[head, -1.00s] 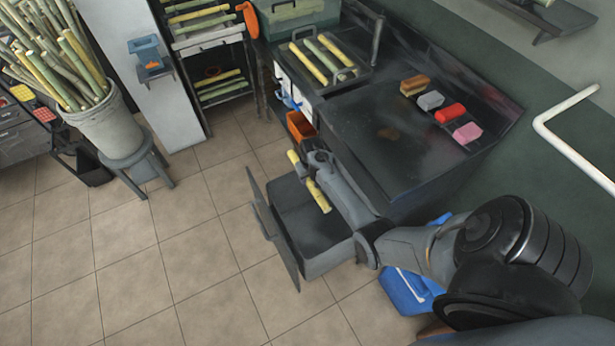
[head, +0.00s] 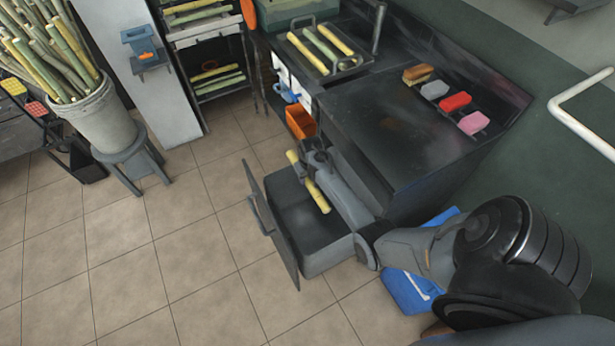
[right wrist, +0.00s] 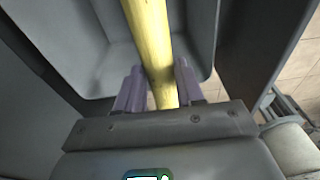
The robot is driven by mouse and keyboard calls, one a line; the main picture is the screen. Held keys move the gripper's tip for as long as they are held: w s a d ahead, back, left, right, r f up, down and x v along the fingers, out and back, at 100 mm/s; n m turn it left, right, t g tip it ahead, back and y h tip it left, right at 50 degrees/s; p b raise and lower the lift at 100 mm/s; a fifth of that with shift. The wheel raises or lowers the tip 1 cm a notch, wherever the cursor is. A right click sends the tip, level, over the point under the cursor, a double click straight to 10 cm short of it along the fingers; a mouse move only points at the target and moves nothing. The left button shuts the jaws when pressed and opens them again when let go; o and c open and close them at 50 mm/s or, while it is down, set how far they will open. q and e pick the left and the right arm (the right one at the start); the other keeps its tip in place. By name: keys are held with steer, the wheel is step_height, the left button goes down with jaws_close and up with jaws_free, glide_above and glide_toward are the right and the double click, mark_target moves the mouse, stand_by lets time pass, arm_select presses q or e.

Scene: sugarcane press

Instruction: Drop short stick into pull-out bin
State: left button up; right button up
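The short stick (head: 321,201) is a pale yellow cane piece. It lies tilted above the pull-out bin (head: 318,262), a grey open drawer at the front of the dark counter. My right gripper (head: 309,173) is over the bin's back part, shut on the stick. In the right wrist view the stick (right wrist: 148,32) passes between the two fingers (right wrist: 160,85), with the grey bin walls (right wrist: 50,35) beyond. One stick end reaches past the bin's back left edge; the other points over the bin interior. The visible bin floor looks empty. My left gripper is not in view.
The counter top (head: 385,125) holds several coloured blocks at its right edge and a tray (head: 353,72) of cane pieces behind. An orange bin (head: 300,122) sits beside the counter. A bucket of canes (head: 105,115) stands on a stool at left. Floor left of the bin is clear.

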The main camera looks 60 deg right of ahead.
steer(key=o, duration=0.4)
steer(key=shift+o, duration=0.2)
step_height(320, 180, up, 11)
steer(key=s+p, duration=0.1)
steer(key=p, duration=0.2)
steer(key=shift+a+f, duration=0.15)
steer(key=shift+a, duration=0.2)
steer(key=shift+s, duration=0.1)
